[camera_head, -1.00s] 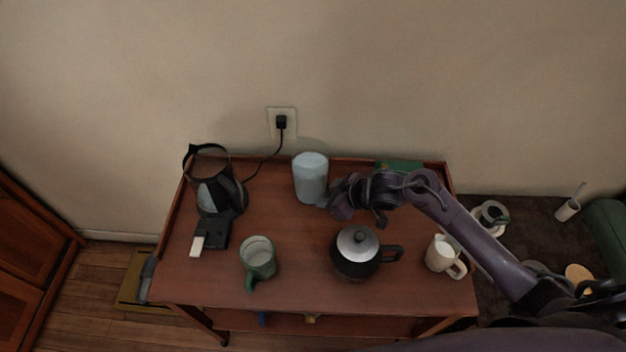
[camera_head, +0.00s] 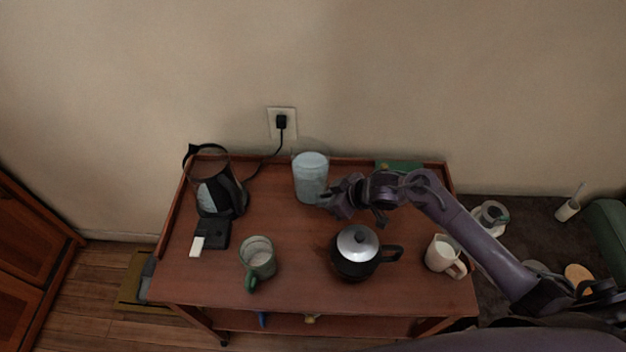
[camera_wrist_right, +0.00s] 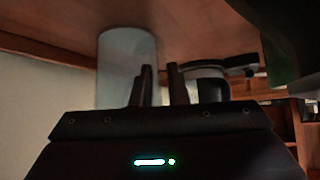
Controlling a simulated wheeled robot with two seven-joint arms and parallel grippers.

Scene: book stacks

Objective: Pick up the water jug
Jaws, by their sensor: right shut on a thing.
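The water jug (camera_head: 310,180) is a pale blue, see-through cylinder standing upright near the back edge of the wooden table. It also shows on the left of the right wrist view (camera_wrist_right: 124,62). My right gripper (camera_head: 328,199) reaches in from the right and is at the jug's lower right side. In the wrist view its two dark fingers (camera_wrist_right: 160,82) are close together beside the jug, shut on it. The exact part they hold is hidden. My left gripper is not in view.
A black kettle with a silver lid (camera_head: 357,252) stands in front of my right gripper. A white mug (camera_head: 441,254), a green mug (camera_head: 258,256) and a black coffee maker (camera_head: 216,192) are also on the table (camera_head: 300,290). The wall is close behind the jug.

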